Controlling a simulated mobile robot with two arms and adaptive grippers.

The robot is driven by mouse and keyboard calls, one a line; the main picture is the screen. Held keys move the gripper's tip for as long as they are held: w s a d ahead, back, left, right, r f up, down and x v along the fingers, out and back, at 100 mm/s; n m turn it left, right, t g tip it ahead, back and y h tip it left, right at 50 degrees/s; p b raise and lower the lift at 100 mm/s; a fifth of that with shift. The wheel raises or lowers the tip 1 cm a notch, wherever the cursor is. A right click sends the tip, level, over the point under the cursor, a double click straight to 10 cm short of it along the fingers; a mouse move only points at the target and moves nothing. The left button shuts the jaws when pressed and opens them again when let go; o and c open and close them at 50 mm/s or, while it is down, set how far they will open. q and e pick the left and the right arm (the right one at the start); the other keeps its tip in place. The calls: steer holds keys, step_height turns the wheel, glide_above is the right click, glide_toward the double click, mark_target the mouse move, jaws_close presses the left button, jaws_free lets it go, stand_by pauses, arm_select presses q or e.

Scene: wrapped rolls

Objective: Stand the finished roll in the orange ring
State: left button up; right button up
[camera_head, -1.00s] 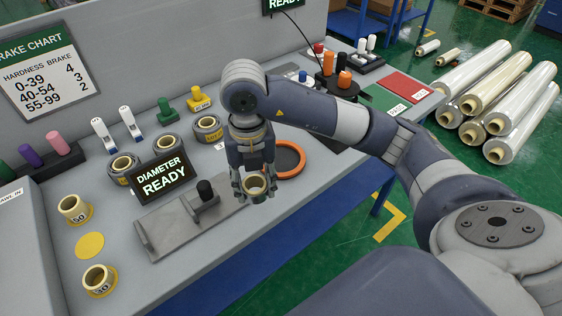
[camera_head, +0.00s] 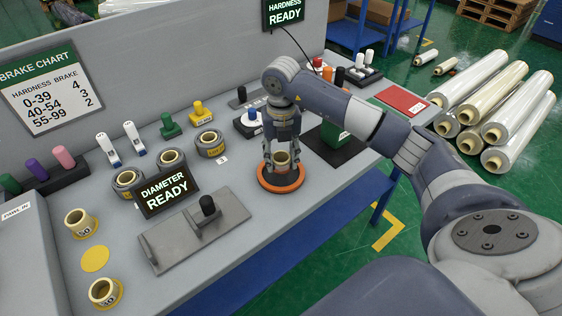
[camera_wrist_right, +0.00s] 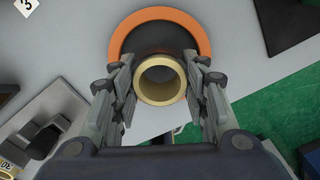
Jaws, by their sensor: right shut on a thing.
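The orange ring (camera_head: 262,181) lies flat on the bench, with a dark inside that shows in the wrist view. My right gripper (camera_head: 281,163) points down over it, its fingers closed on both sides of the roll (camera_head: 282,158). The roll is upright with a tan, hollow core. My left gripper is out of view.
The black-knobbed fixture (camera_head: 207,208) and the diameter display (camera_head: 166,191) stand left of the ring. Several wrapped rolls (camera_head: 210,144) stand behind them. The bench's front edge is close to the ring.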

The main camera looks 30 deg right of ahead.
step_height(320, 180, down, 2)
steer(key=shift+s+f+p, duration=0.1)
steer(key=shift+f+p, duration=0.05)
steer(key=shift+p, duration=0.15)
steer(key=shift+f, duration=0.3)
steer(key=o, duration=1.1)
steer(key=shift+r, duration=0.15)
steer(key=shift+r, duration=0.25)
step_height(320, 180, up, 12)
steer(key=shift+f+b, duration=0.2)
steer(key=shift+b, duration=0.7)
steer(key=shift+f, duration=0.1)
